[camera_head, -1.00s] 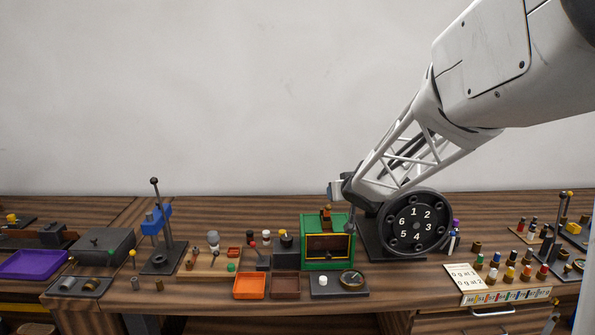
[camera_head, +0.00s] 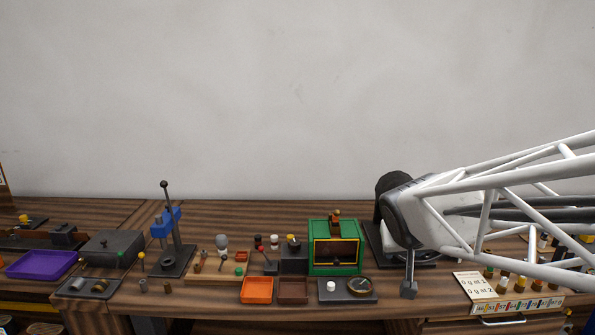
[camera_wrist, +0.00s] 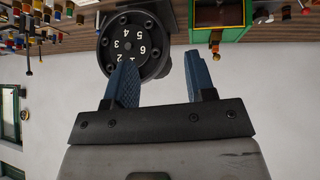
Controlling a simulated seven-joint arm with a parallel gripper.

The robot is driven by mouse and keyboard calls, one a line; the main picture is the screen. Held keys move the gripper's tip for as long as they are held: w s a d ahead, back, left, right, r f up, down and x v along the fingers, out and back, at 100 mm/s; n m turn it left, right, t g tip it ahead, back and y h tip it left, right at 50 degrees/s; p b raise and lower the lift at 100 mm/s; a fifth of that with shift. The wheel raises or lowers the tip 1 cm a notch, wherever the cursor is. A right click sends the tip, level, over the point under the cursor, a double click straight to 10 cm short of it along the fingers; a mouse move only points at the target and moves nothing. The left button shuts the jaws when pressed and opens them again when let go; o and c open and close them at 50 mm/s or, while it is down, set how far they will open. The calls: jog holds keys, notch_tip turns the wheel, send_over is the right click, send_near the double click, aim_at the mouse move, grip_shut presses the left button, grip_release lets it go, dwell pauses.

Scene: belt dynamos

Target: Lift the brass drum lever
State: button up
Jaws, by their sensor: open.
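I cannot tell for sure which part is the brass drum lever. A black numbered drum (camera_wrist: 130,46) shows upside down in the wrist view, behind the gap between my fingers. In the head view my arm hides its face. A brass-orange piece sits on top of the green box (camera_head: 316,246), and shows in the wrist view (camera_wrist: 215,43) right of the drum. My gripper (camera_wrist: 160,62) is open, with blue fingers apart and nothing held. The left finger overlaps the drum's lower edge in the picture; contact cannot be told. In the head view the fingers cannot be made out.
Left of the green box are an orange tray (camera_head: 257,290), a brown tray (camera_head: 293,291) and a blue press (camera_head: 166,222) with an upright lever. A printed card (camera_head: 482,285) and several small pegs are at right.

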jog(key=s+a+f+g+y, duration=0.1)
jog(key=s+f+g, duration=0.1)
jog(key=s, duration=0.8)
jog(key=s+a+f+g+y, duration=0.1)
jog(key=s+a+f+g, duration=0.1)
jog(key=s, duration=0.8)
jog(key=shift+s+n+g, duration=0.3)
jog(key=shift+s, duration=0.1)
